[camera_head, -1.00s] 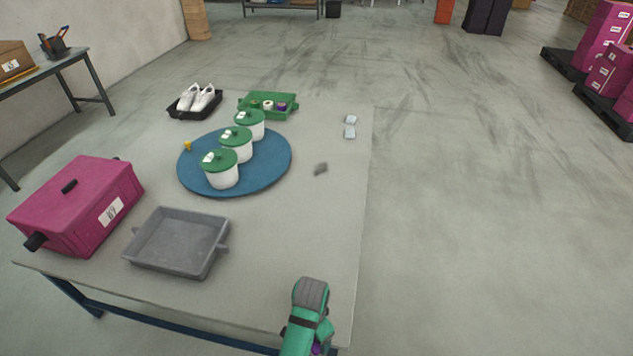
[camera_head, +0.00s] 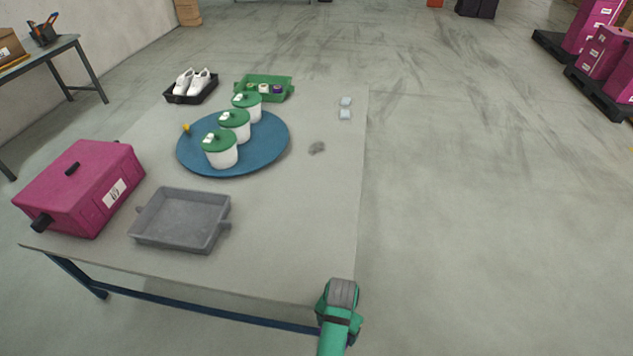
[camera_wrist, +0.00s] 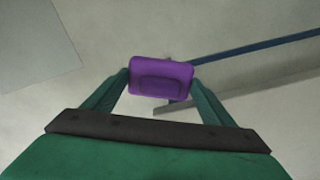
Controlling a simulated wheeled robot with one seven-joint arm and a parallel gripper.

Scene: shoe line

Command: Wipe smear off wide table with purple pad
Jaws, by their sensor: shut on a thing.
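The wide table (camera_head: 290,220) has a pale grey top. A small dark grey smear (camera_head: 317,148) lies on it, right of the round blue mat. My gripper (camera_wrist: 161,84) is shut on the purple pad (camera_wrist: 160,77), which sits between both fingers in the wrist view. In the head view my arm end is at the table's front right corner, well nearer than the smear; the pad is hidden there. In the wrist view the table edge and blue frame show beyond the pad.
The blue mat (camera_head: 262,155) carries several white pots with green lids. A grey tray (camera_head: 180,220), a magenta box (camera_head: 85,185), a black shoe tray (camera_head: 190,97) and a green tray (camera_head: 264,88) stand on the left and back. The front right tabletop is clear.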

